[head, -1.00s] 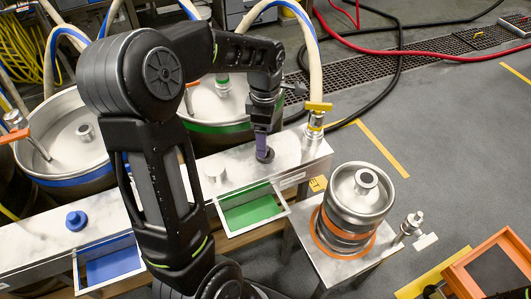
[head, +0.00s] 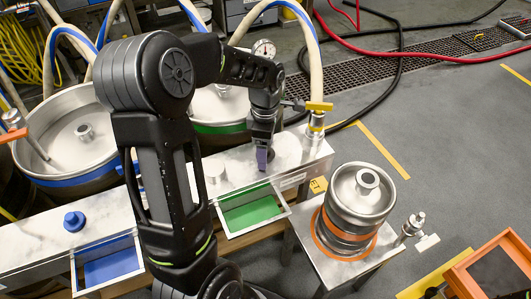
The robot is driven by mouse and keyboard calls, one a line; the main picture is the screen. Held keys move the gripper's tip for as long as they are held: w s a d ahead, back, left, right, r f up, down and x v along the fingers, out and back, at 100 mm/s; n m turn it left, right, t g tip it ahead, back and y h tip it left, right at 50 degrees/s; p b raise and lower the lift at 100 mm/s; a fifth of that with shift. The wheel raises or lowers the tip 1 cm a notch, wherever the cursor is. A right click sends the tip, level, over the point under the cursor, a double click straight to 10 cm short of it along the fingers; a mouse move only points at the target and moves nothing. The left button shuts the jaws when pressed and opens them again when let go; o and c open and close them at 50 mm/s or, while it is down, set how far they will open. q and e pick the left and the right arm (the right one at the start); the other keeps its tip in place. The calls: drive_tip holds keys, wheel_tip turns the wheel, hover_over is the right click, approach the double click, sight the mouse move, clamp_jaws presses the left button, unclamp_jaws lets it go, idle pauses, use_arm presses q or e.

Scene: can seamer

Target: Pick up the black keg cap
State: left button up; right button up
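My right gripper is not in view.
A steel keg (head: 350,222) stands to the right. Large kegs stand behind.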

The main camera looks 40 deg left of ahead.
use_arm(q)
drive_tip(key=c, duration=1.4)
drive_tip(key=shift+r, duration=0.15)
wheel_tip(320, 180, up, 10)
drive_tip(key=shift+f+p, duration=0.1)
drive_tip(key=shift+p, duration=0.8)
